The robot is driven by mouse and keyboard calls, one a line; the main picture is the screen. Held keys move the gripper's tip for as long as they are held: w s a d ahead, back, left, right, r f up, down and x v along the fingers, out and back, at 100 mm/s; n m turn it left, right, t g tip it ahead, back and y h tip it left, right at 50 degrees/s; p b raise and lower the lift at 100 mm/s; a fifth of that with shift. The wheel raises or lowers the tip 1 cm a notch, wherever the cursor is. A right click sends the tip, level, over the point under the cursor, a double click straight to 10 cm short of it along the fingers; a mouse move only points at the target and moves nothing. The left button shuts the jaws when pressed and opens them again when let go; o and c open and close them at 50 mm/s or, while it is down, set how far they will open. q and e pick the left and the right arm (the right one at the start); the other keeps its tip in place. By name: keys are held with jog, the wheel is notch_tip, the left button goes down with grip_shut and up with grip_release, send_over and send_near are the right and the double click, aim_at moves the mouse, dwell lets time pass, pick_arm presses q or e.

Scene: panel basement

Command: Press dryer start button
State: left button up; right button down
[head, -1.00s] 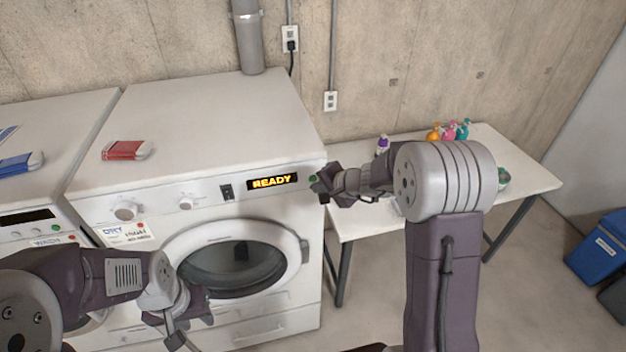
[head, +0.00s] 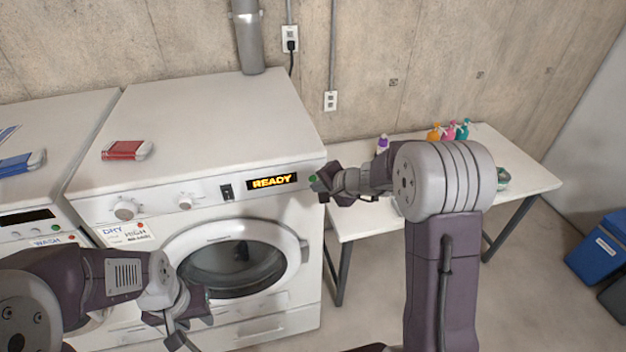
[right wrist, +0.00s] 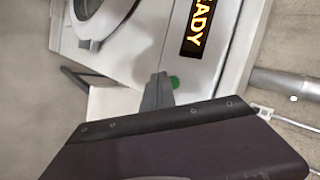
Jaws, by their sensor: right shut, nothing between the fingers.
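The white dryer (head: 205,125) stands in the middle of the head view, with a lit display (head: 272,181) reading READY on its panel. The green start button (head: 312,178) is at the panel's right end, partly covered by my right gripper. The button also shows in the right wrist view (right wrist: 174,82), just beside the fingertips. My right gripper (head: 319,186) is shut and empty, its tips close in front of the button. I cannot tell whether they touch it. My left gripper (head: 190,312) is low in front of the dryer door; its jaw opening is unclear.
A washer (head: 45,130) stands left of the dryer. A white table (head: 520,178) with several bottles is at the right, behind my right arm. A blue bin (head: 598,250) stands at the far right.

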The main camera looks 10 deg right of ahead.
jog(key=shift+w, duration=0.35)
